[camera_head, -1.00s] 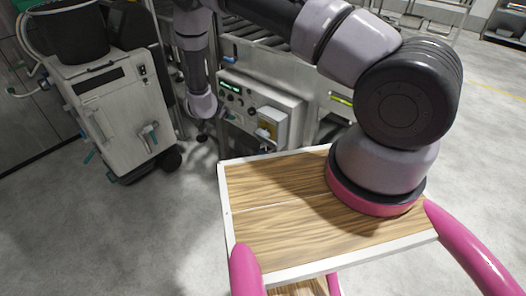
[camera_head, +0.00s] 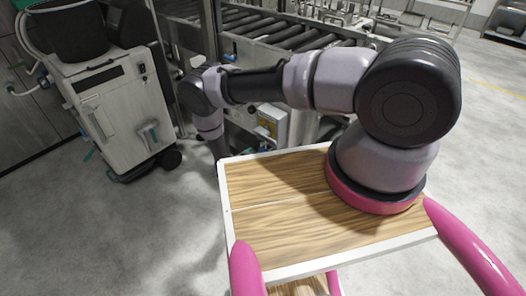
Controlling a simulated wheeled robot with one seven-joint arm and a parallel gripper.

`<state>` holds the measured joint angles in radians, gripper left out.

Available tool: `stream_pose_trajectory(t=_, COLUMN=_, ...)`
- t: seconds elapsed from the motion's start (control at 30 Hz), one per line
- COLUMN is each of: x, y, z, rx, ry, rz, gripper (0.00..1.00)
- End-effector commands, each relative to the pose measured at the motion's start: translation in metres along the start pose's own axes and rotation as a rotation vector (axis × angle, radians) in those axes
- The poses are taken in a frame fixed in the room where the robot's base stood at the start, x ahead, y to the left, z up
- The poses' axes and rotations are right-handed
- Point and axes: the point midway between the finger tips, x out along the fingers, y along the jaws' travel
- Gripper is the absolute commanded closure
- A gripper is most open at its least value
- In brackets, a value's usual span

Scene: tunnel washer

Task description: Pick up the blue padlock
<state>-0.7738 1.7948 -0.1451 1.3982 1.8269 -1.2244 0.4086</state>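I cannot make out a padlock for certain. A small blue piece (camera_head: 230,58) shows beside the left end of the roller conveyor, too small to identify. My arm reaches left from its mount, bends at the far left and points down just behind the far left corner of my wooden deck. My gripper's fingers are not visible; the end of the arm drops out of sight behind the deck's edge.
The roller conveyor (camera_head: 270,32) runs across the back. A control box with a yellow part (camera_head: 268,125) is mostly behind my arm. A white wheeled machine (camera_head: 118,115) with teal handles stands at left. Grey floor is clear at lower left and right.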

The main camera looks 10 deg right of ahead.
Motion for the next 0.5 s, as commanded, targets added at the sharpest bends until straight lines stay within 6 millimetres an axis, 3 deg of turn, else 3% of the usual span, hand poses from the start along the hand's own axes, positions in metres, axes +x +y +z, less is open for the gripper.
stream_pose_trajectory(t=0.3, x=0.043, y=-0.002, z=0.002, rx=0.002, ry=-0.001, rz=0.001, gripper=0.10)
stream_pose_trajectory(t=0.5, x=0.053, y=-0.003, z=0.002, rx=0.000, ry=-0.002, rz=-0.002, gripper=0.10)
